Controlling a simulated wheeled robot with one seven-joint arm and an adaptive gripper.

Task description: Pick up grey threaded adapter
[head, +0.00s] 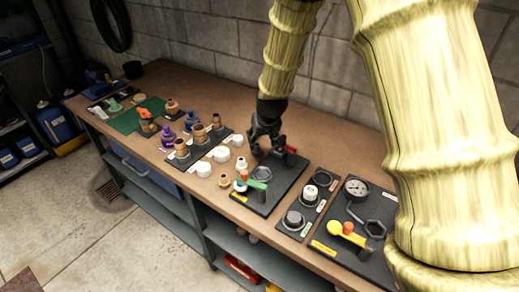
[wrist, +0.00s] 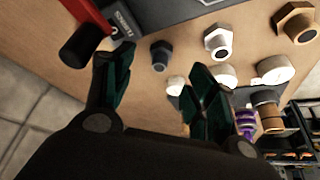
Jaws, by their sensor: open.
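The grey threaded adapter (wrist: 161,54) stands on the brown bench in the wrist view, above the gap between my fingers. It is dark grey with a hex-shaped body. My gripper (wrist: 155,88) is open, with one finger on each side of the picture and nothing between the tips. In the head view my gripper (head: 264,135) hangs over the back of the bench, by the black board with the red-handled part. I cannot make out the grey adapter in the head view; it may be hidden by the gripper.
A white threaded fitting (wrist: 218,41) and a brown one (wrist: 297,23) stand near the adapter. A red-handled part (wrist: 88,38) is close to my left finger. White caps (head: 221,154) and black boards (head: 274,193) crowd the bench (head: 150,87). A block wall stands behind.

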